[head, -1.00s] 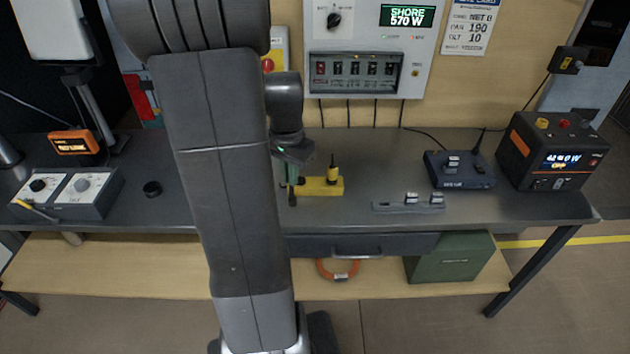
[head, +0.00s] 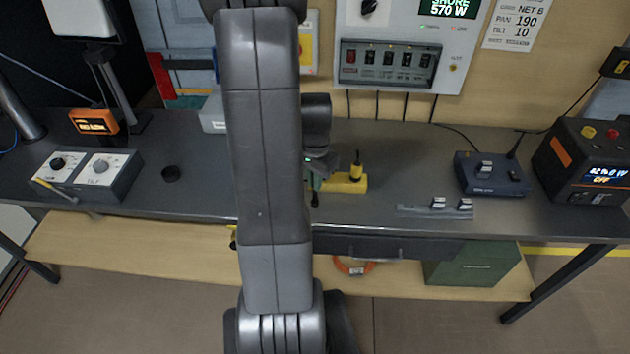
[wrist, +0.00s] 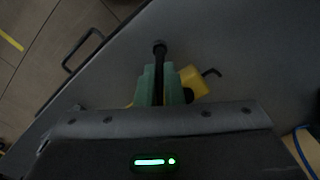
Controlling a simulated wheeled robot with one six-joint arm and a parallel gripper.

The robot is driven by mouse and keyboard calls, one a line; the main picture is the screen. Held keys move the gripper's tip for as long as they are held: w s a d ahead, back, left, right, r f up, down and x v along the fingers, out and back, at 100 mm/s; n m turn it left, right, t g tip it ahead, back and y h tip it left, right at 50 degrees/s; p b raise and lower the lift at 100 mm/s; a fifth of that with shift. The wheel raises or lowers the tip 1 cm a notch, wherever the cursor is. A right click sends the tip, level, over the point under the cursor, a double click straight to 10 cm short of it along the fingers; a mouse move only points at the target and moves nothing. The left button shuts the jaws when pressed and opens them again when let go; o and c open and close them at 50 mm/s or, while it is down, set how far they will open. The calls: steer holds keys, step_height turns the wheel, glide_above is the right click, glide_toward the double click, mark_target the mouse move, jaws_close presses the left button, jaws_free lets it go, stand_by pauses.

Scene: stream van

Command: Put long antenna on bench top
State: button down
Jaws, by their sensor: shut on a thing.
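The long antenna (wrist: 160,65) is a thin black rod with a rounded end. My gripper (wrist: 159,88) has green fingers shut on it, and the rod's end points away from the wrist. In the head view my gripper (head: 315,182) is just left of a yellow block, with the rod's dark lower end below the fingers. The upper part of the rod is hidden by my arm and fingers. The dark grey bench top (head: 395,165) lies beneath. I cannot tell whether the rod touches it.
The yellow block (head: 347,186) with a small upright stands close beside my gripper. A grey strip with switches (head: 433,211) and a blue radio box (head: 492,177) lie to the right. Bench between block and radio is clear.

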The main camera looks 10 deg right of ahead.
steer(key=shift+f, duration=0.45)
steer(key=shift+f, duration=0.1)
steer(key=c, duration=1.6)
jaws_free()
steer(key=shift+o, duration=0.2)
step_height(320, 180, up, 12)
steer(key=shift+r, duration=0.15)
